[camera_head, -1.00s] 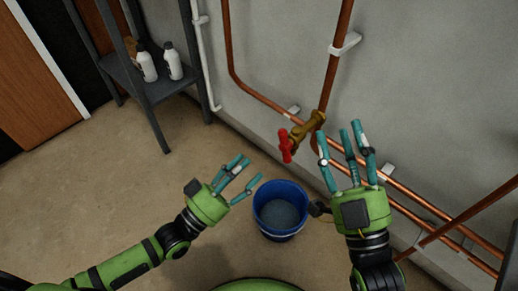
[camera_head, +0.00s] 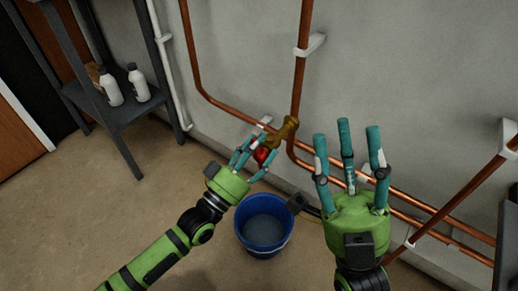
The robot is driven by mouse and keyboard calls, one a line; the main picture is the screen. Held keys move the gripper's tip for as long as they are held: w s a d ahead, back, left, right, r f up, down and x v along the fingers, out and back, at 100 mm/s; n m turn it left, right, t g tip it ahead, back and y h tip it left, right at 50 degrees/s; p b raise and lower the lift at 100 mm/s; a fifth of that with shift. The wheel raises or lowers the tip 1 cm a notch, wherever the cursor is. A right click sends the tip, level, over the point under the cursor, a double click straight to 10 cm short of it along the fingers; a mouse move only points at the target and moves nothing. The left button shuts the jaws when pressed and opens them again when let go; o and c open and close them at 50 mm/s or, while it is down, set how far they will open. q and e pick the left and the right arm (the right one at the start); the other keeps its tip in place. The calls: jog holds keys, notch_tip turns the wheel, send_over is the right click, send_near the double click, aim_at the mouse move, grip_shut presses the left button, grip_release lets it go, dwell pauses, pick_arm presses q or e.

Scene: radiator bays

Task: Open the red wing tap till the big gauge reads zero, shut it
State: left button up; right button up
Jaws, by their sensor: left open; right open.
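The red wing tap (camera_head: 262,154) sits on a brass valve body (camera_head: 285,129) on the copper pipe by the wall. My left gripper (camera_head: 258,156) is at the tap, its open fingers spread around the red handle and partly hiding it. I cannot tell whether the fingers touch it. My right gripper (camera_head: 347,135) is open and empty, right of the valve, fingers pointing up the picture. The big gauge is not in view.
A blue bucket (camera_head: 264,241) stands on the floor below the tap. Copper pipes (camera_head: 299,80) run along the grey wall. A dark shelf (camera_head: 128,112) with white bottles (camera_head: 110,88) stands at the left. The floor at lower left is clear.

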pick_arm(q)
jog(key=shift+w+d+r, duration=0.1)
jog(key=shift+w, duration=0.05)
jog(key=c, duration=1.1)
jog(key=shift+w+a+r, duration=0.15)
jog(key=shift+a, duration=0.05)
dwell(1.2)
jog(key=o, duration=1.1)
jog(key=shift+a, duration=0.2)
jog(key=shift+s+a+f, duration=0.35)
jog(key=shift+s, duration=0.15)
